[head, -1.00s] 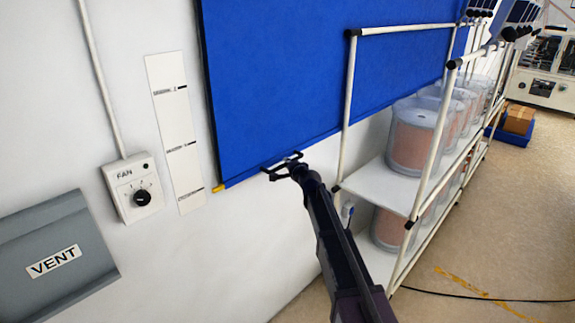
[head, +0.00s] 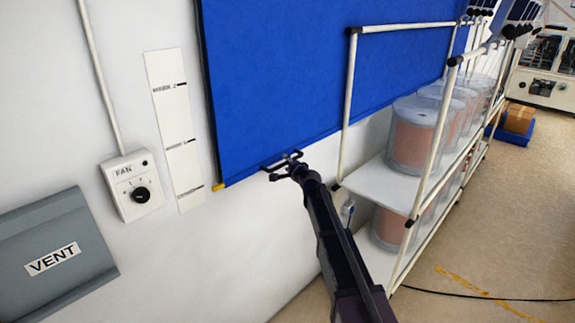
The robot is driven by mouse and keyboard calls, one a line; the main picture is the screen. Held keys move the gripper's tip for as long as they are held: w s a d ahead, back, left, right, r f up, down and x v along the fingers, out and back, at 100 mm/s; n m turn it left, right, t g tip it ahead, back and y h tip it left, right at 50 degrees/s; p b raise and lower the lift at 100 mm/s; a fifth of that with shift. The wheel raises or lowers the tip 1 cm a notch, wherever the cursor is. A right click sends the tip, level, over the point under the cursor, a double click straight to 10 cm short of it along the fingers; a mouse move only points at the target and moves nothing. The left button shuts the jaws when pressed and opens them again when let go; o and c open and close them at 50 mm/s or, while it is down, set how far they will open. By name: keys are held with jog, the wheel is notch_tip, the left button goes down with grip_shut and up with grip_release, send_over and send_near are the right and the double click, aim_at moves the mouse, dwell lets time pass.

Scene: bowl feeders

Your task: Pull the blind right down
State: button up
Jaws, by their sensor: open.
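The blue blind (head: 290,80) hangs on the white wall, its bottom edge sloping up to the right in the picture. A yellow tip (head: 218,187) shows at the blind's lower left corner, level with the lowest mark of the white scale strip (head: 178,140). My gripper (head: 271,168) is at the blind's bottom edge, right of that corner. It is open. A small dark handle seems to be at its fingers, but I cannot tell whether they touch it.
A white rack (head: 372,180) with clear tubs (head: 415,135) stands close to the right of my arm. A fan control box (head: 132,186) and a grey vent flap (head: 50,245) are on the wall at left.

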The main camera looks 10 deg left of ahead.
jog(key=shift+r, duration=0.1)
notch_tip(320, 180, up, 24)
jog(key=p, duration=2.4)
jog(key=p+v, duration=0.3)
jog(key=v, duration=1)
jog(key=shift+s+d+r, duration=0.15)
jog(key=shift+d+r, duration=0.05)
jog(key=shift+w+a+r, duration=0.1)
jog(key=shift+w, duration=0.15)
jog(key=s+d+f+n+g+h+b, duration=0.1)
jog(key=s+d+f+n+g+b, duration=0.3)
jog(key=s+f, duration=0.45)
jog(key=s+d+f+n+g+h+b, duration=0.25)
jog(key=s+d+f+b, duration=0.3)
jog(key=f, duration=0.55)
jog(key=s+d+f+n+g+h+b, duration=0.1)
jog(key=s+d+f+n+g+b, duration=0.3)
jog(key=s+f+b, duration=0.45)
jog(key=s+d+f+g+h+b, duration=0.1)
jog(key=s+d+f+g+h, duration=0.2)
jog(key=s+d+f, duration=0.4)
jog(key=shift+s+d+n, duration=0.25)
jog(key=shift+s+n, duration=0.1)
jog(key=shift+s, duration=0.2)
